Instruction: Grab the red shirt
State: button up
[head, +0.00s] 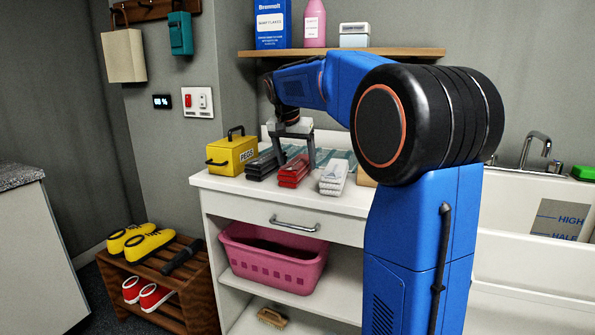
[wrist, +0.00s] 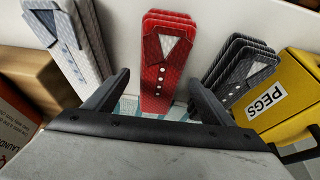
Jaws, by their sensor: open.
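The red shirt (wrist: 168,62) is a folded stack with a collar and white buttons, lying on the white counter. It also shows in the head view (head: 293,171), between a dark shirt (head: 262,165) and a white shirt (head: 333,177). My gripper (wrist: 158,85) is open, with one finger on each side of the red shirt's lower part in the wrist view. In the head view my gripper (head: 296,160) is over the red shirt with its fingers pointing down. I cannot tell whether the fingers touch the shirt.
The dark shirt (wrist: 238,72) and the white striped shirt (wrist: 68,42) flank the red one closely. A yellow pegs box (head: 232,153) stands left on the counter (head: 345,209). A shelf (head: 400,51) with boxes hangs above. A sink (head: 520,192) is at the right.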

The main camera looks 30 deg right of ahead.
jog(key=shift+x, duration=0.95)
jog(key=c, duration=1.3)
jog(key=shift+o, duration=0.2)
jog(key=shift+r, duration=0.15)
